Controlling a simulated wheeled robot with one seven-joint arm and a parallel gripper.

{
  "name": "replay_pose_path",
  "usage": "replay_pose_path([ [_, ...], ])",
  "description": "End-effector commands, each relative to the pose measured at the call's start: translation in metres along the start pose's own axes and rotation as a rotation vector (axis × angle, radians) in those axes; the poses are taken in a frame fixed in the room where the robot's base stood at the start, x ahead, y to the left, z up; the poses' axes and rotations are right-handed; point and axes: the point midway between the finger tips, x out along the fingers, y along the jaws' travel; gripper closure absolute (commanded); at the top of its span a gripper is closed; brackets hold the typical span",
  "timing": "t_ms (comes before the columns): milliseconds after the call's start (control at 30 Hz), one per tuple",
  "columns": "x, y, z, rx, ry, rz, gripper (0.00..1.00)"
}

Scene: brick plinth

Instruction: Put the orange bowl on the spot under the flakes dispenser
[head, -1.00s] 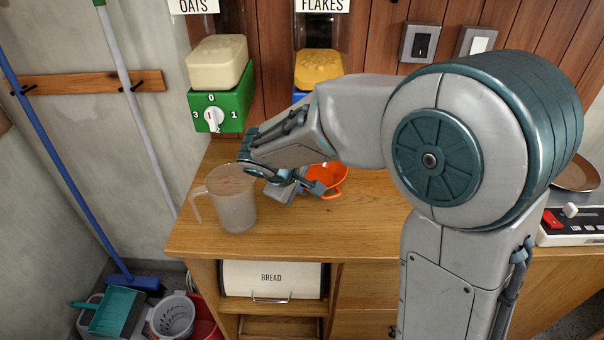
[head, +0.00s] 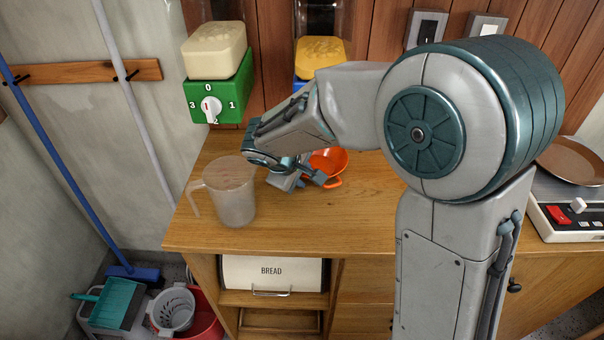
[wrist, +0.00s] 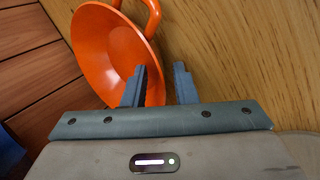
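The orange bowl (head: 334,160) stands on the wooden counter, partly hidden behind my gripper (head: 313,178). In the wrist view the bowl (wrist: 100,50) fills the upper left, with a loop-shaped orange part at the top. My gripper (wrist: 160,67) is open there: the left finger overlaps the bowl's inside, the right finger is over the wood outside it, and the rim runs between them. I see no grip on the bowl. The flakes dispenser shows its yellow part (head: 320,55) and some blue below it. My arm hides its lower front and the spot beneath.
A clear measuring jug (head: 233,200) stands on the counter, close left of my gripper. A green dispenser (head: 218,100) with a numbered dial hangs above it. A scale (head: 570,215) with a pan (head: 575,160) is at the right. The counter's front middle is clear.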

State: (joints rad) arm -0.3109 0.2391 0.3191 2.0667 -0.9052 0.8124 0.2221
Motion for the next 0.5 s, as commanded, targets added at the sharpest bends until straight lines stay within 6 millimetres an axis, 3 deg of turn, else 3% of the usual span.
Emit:
replay_pose_path([
  [200,-0.008,0.003,0.0,0.0,0.002,0.001,0.74],
  [500,-0.072,0.003,-0.001,0.001,0.004,0.003,0.74],
])
